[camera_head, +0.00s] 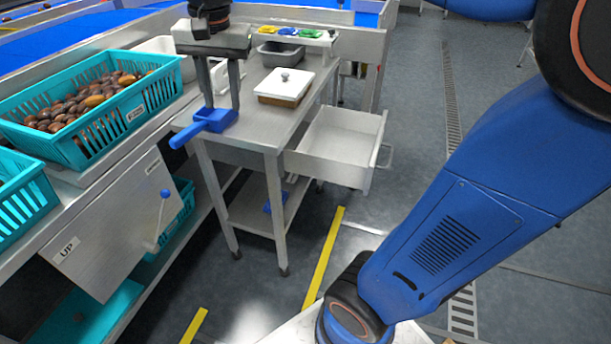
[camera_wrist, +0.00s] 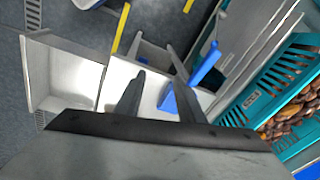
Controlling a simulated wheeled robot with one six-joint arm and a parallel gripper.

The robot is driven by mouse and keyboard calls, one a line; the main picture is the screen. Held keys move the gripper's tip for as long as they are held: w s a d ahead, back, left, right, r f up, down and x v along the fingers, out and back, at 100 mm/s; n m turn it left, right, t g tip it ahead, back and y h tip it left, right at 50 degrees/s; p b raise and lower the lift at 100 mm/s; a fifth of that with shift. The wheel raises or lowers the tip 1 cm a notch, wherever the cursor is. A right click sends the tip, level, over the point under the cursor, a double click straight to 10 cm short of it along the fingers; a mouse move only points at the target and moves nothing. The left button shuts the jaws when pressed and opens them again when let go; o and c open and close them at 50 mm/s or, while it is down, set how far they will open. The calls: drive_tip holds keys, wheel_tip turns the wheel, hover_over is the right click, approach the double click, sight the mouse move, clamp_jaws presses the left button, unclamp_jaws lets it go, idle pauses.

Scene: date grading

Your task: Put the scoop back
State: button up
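The blue scoop (camera_head: 214,121) is at the near left corner of the steel table (camera_head: 262,132), its handle pointing left past the table edge. It also shows in the wrist view (camera_wrist: 169,101), partly hidden behind one finger. My gripper (camera_head: 222,106) points down over the scoop, its two fingers spread apart. In the wrist view my gripper (camera_wrist: 155,60) shows a clear gap between the fingertips. One finger overlaps the scoop in the picture; whether it touches cannot be told.
An open, empty drawer (camera_head: 340,163) juts right from the table. A white-lidded box (camera_head: 284,84), a grey tray (camera_head: 280,54) and small coloured items (camera_head: 288,31) stand farther back. A teal crate (camera_head: 112,126) of dates is at left. A hinged panel marked UP (camera_head: 110,225) hangs below.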

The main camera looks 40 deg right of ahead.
drive_tip(key=s+d+f+n+t, duration=0.1)
drive_tip(key=s+d+f+n, duration=0.2)
drive_tip(key=s+f, duration=0.4)
drive_tip(key=s+d+f+n+t, duration=0.2)
drive_tip(key=s+d+f+n, duration=0.2)
drive_tip(key=s, duration=0.7)
drive_tip(key=shift+s+d+f, duration=0.35)
drive_tip(key=shift+d+f, duration=0.65)
drive_tip(key=shift+f, duration=0.8)
